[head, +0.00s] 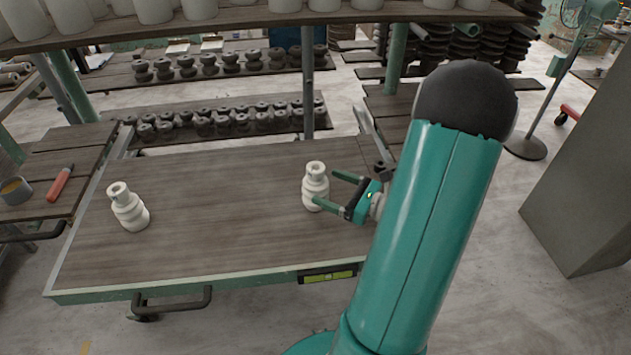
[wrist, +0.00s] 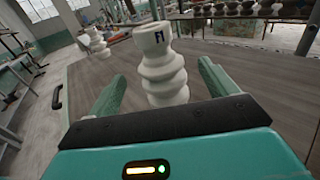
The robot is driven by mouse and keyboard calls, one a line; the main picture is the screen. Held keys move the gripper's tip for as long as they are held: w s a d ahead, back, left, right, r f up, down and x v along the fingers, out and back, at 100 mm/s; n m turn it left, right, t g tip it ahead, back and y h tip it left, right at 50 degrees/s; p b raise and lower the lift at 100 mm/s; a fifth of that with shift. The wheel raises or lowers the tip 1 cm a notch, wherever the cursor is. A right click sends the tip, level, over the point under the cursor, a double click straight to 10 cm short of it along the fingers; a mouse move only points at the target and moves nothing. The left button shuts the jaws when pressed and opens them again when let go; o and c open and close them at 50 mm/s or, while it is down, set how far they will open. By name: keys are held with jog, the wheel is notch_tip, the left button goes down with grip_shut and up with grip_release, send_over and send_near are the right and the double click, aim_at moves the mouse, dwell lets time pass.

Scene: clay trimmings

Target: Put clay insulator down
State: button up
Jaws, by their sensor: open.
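A white ribbed clay insulator (head: 316,187) stands upright on the wooden table top (head: 215,215), towards its right side. In the wrist view the same insulator (wrist: 162,68) stands between the fingers, with dark marking near its top. My gripper (head: 332,190) is open around it, one green finger on each side. In the wrist view gaps show between the insulator and both fingers of my gripper (wrist: 160,88). A second white insulator (head: 129,208) stands at the left of the table, apart from the gripper. It also shows in the wrist view (wrist: 97,43).
A shelf (head: 230,22) with white pieces hangs over the table's far side. Racks of dark insulators (head: 215,122) stand behind. A side bench at left holds a red-handled tool (head: 60,183) and a grey cup (head: 16,190). The table's middle is clear between the insulators.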

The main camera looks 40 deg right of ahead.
jog(key=v, duration=0.5)
jog(key=shift+s+d, duration=0.1)
jog(key=shift+s, duration=0.05)
dwell(0.4)
